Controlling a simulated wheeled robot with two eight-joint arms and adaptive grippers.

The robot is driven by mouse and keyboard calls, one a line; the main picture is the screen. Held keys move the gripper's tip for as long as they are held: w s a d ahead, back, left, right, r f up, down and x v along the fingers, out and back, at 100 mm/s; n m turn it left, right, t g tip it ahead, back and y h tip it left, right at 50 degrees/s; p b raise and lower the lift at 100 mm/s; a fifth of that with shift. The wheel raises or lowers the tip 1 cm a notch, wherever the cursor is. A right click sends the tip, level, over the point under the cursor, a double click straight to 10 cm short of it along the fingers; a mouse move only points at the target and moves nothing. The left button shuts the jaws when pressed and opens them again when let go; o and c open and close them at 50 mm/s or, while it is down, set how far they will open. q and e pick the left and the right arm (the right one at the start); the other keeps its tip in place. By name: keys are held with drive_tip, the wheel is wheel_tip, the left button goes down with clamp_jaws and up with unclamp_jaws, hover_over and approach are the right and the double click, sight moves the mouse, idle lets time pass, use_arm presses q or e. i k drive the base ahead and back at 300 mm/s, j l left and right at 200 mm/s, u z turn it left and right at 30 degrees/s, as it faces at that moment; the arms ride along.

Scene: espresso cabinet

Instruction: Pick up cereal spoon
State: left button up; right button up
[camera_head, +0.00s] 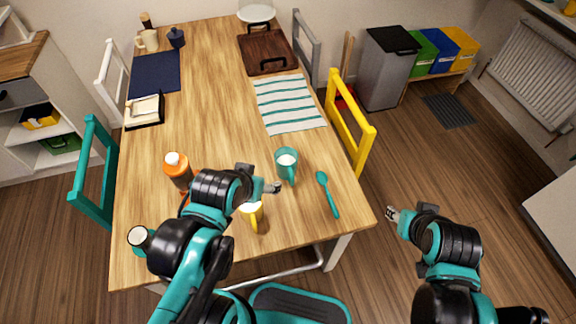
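A teal spoon (328,194) lies on the wooden table (200,75) near its right front edge, with its bowl toward the back and its handle pointing to the front right. My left gripper (275,188) is above the table, left of the spoon and apart from it, just in front of a teal mug. My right gripper (393,213) is off the table's right edge, to the right of the spoon and apart from it. Both grippers show too small to tell whether their fingers are open or shut.
The teal mug (287,163) stands left of the spoon's bowl. A striped cloth (289,103) and a yellow chair (350,123) lie beyond. The table right of the spoon is clear.

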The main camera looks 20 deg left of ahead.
sight(322, 178)
drive_tip(key=l+u, duration=0.3)
drive_tip(key=u, duration=0.15)
drive_tip(key=k+l+u, duration=0.1)
drive_tip(key=l+u, duration=0.2)
drive_tip(key=u, duration=0.2)
